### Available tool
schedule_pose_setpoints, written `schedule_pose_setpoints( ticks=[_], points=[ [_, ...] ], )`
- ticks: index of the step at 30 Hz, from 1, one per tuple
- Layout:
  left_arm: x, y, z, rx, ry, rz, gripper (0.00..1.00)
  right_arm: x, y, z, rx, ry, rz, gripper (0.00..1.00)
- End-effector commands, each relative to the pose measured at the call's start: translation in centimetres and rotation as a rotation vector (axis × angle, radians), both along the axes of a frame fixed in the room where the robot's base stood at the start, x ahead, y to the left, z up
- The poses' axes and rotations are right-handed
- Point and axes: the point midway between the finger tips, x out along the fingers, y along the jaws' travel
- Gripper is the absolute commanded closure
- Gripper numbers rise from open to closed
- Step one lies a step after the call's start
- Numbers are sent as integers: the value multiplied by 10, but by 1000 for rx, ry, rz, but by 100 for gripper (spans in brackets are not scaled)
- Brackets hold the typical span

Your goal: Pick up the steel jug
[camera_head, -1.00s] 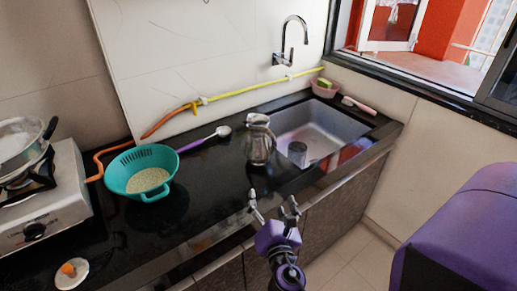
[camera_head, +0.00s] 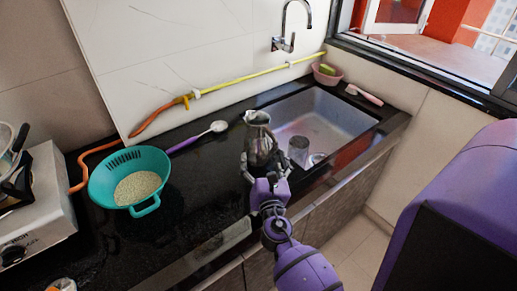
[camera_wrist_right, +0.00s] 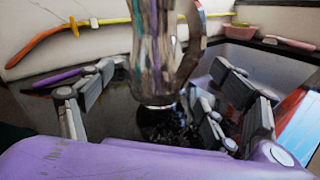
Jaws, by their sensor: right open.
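The steel jug (camera_head: 260,138) stands upright on the black counter at the left edge of the sink. It also shows in the right wrist view (camera_wrist_right: 153,50), where its top is cut off and its handle is on the right side. My right gripper (camera_head: 265,164) is open at the near side of the jug. Its fingers (camera_wrist_right: 163,82) are spread to the left and right of the jug's lower body, with visible gaps on both sides in the wrist view. My left gripper is not in view.
A teal colander (camera_head: 102,186) with grain stands on the counter (camera_head: 195,190) at the left, near a stove (camera_head: 40,200). A ladle (camera_head: 195,137) lies behind. The sink (camera_head: 335,122) with a metal cup (camera_head: 298,148) is right of the jug. A pink bowl (camera_head: 326,76) sits behind.

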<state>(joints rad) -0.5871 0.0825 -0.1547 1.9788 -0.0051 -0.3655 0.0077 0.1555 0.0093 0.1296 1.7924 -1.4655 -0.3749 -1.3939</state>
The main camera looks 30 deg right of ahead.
Motion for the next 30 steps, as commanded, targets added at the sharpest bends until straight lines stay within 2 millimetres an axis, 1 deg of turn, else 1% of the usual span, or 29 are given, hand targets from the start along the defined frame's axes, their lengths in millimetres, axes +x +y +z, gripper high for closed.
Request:
schedule_pose_setpoints(
  ticks=[1, 6, 9, 14, 15, 30],
  points=[
    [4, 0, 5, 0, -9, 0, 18, 10, -4, 5, -1, -7, 1, 18],
    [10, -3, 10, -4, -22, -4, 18, 28, -13, 3, -1, -4, 1, 18],
    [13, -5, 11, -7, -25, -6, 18, 31, -16, 2, 0, -2, 1, 18],
    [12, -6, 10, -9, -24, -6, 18, 31, -16, 1, 0, -2, 1, 18],
    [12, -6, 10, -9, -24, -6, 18, 31, -16, 1, 0, -2, 1, 19],
    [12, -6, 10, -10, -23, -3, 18, 31, -15, 1, 1, -2, 1, 85]
  ],
)
